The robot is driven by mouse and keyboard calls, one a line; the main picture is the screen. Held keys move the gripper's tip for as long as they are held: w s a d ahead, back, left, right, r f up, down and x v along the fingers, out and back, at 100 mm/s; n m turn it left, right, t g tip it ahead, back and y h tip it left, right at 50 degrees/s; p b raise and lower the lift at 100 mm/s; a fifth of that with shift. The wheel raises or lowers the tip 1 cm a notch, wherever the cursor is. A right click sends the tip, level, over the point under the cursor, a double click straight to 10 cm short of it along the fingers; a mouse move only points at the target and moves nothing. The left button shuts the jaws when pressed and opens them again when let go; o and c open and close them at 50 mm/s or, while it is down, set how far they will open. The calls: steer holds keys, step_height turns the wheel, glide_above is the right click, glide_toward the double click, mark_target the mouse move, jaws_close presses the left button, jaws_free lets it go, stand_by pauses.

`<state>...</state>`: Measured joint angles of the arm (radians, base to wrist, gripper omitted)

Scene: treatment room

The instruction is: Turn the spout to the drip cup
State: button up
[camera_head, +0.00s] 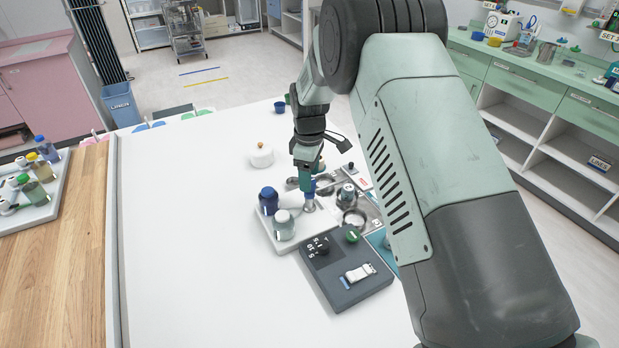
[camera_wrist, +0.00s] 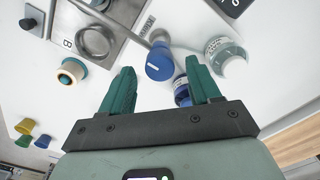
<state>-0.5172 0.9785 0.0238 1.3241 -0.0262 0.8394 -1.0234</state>
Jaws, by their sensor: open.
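A blue knob (camera_wrist: 160,66) with a white mark is between my fingertips in the wrist view. A thin grey metal spout (camera_wrist: 128,34) runs from beside it toward the upper left. A metal ring (camera_wrist: 97,42) on a plate marked B is left of the spout; whether it holds the drip cup is unclear. My gripper (camera_wrist: 161,78) is open, with its two green fingers on either side of the knob; contact is not clear. In the head view my gripper (camera_head: 307,186) points down over a metal stem (camera_head: 310,205) with a blue top.
A blue bottle (camera_head: 268,201) and a white-capped bottle (camera_head: 284,226) stand close left of my gripper on a pale tray (camera_head: 263,226). A dark control box (camera_head: 333,285) is in front. A white pot (camera_head: 262,156) stands behind. The table's left part is clear.

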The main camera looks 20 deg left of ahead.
steer(key=shift+f, duration=0.8)
jaws_close()
